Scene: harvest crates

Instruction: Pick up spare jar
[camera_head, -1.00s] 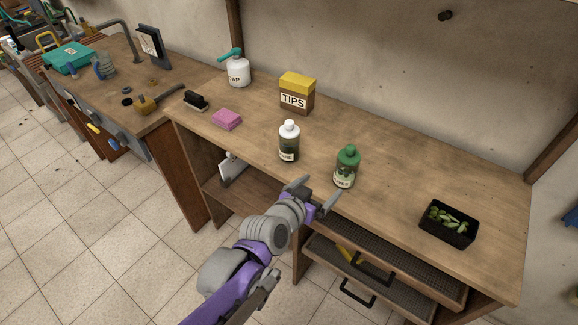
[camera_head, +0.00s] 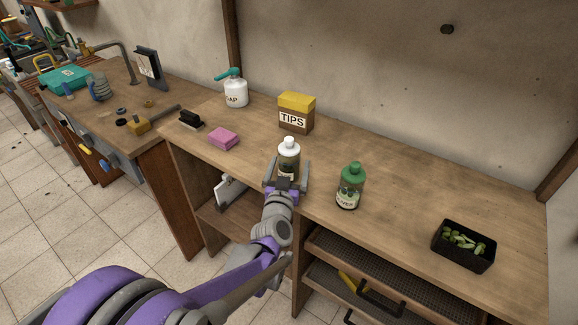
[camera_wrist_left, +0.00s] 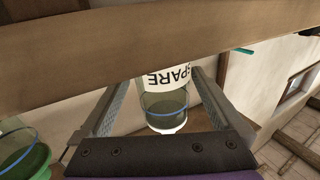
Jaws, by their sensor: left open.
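The spare jar (camera_head: 289,152), white-capped with dark contents, stands upright on the bench near its front edge. In the left wrist view the jar (camera_wrist_left: 166,103) appears upside down, its white label reading SPARE. My left gripper (camera_head: 287,170) is open, with one finger on each side of the jar's body. In the left wrist view a gap shows between the jar and each finger of the gripper (camera_wrist_left: 166,85). The jar's lower front is hidden behind the gripper in the head view. My right gripper is not in view.
A green-capped jar (camera_head: 350,186) stands to the right of the spare jar. A yellow-lidded TIPS box (camera_head: 296,112) is behind, a pink sponge (camera_head: 223,138) to the left. A black tray (camera_head: 464,246) of green pieces sits far right.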

